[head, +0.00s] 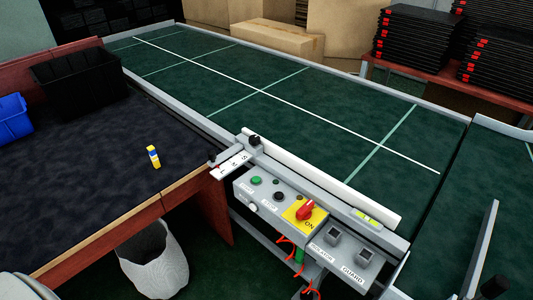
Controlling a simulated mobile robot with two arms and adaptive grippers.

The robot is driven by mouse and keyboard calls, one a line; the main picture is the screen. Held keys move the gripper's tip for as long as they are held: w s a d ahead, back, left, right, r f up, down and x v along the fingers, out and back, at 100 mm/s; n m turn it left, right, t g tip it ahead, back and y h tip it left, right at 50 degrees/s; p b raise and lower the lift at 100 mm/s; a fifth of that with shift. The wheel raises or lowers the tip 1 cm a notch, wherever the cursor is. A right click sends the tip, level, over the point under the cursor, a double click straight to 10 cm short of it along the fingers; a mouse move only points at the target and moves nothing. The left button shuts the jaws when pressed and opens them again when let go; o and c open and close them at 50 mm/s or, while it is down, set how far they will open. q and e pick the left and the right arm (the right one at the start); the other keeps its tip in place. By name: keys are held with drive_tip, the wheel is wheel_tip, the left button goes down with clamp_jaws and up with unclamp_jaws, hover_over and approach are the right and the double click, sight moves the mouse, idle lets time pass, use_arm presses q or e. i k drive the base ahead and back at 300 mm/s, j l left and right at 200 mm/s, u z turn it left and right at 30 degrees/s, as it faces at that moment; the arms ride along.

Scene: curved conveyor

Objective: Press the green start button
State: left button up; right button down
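The green start button (256,180) is a small round green cap on the upper left of the grey control panel (331,228). The panel is fixed to the near side of the conveyor. A black button (278,196) sits to the right of the green one, and a white round knob (252,207) is on the panel's front face below. A red rotary switch (306,210) stands on a yellow plate marked ON. Nothing covers the green button. Neither of my grippers can be made out in the head view.
The dark green conveyor (225,85) runs behind the panel. A white waste bin (155,262) stands below. Red cables hang under the panel.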

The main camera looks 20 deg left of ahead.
sight(255, 179)
drive_tip(key=i+j, duration=0.2)
drive_tip(key=j, duration=0.15)
drive_tip(key=i+j, duration=0.2)
drive_tip(key=j, duration=0.15)
drive_tip(key=i+j+z, duration=0.1)
drive_tip(key=i+j, duration=0.15)
drive_tip(key=j, duration=0.1)
